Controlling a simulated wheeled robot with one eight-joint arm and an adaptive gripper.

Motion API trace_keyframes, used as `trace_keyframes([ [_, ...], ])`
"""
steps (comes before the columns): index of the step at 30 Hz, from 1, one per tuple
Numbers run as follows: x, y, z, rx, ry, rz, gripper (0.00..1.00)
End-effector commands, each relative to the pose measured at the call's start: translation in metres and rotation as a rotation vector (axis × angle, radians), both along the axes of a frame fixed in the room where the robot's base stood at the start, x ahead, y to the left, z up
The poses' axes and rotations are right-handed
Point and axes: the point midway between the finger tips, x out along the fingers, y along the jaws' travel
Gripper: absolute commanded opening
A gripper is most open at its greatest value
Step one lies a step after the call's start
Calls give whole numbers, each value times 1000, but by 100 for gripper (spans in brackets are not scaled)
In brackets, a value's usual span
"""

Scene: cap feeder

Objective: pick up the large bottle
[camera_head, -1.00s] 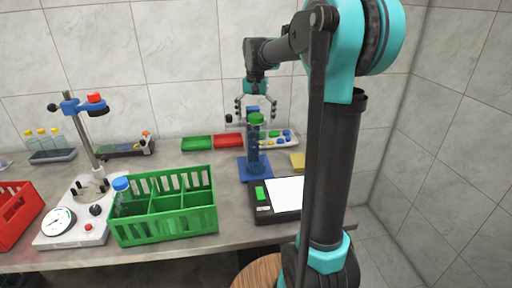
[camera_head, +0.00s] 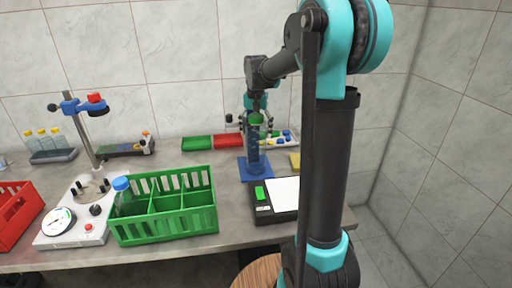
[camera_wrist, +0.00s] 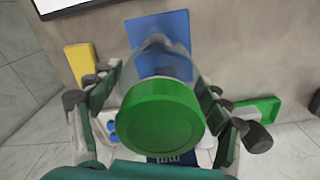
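The large bottle (camera_head: 254,160) is clear and tall with a green cap. It stands upright on a blue pad (camera_head: 243,172) towards the back of the table. In the wrist view its green cap (camera_wrist: 162,118) fills the middle and hides most of the bottle. My gripper (camera_head: 257,131) is over the bottle's top, pointing down. In the wrist view the fingers of my gripper (camera_wrist: 160,98) stand spread on either side of the cap and bottle, apparently with gaps. The gripper is open and holds nothing.
A green crate (camera_head: 168,228) holds a blue-capped bottle (camera_head: 123,196) in its left compartment. A black scale with a white plate (camera_head: 283,191) sits in front of the pad. Green (camera_head: 197,143) and red (camera_head: 228,140) trays lie behind. A stand (camera_head: 86,140) rises at left.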

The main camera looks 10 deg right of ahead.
Motion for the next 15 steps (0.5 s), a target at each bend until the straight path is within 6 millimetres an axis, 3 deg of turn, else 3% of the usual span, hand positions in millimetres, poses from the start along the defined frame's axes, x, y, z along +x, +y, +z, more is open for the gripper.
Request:
trace_keyframes([
  [1,0,0,0,0,0,0,66],
  [15,0,0,1,0,0,0,11],
])
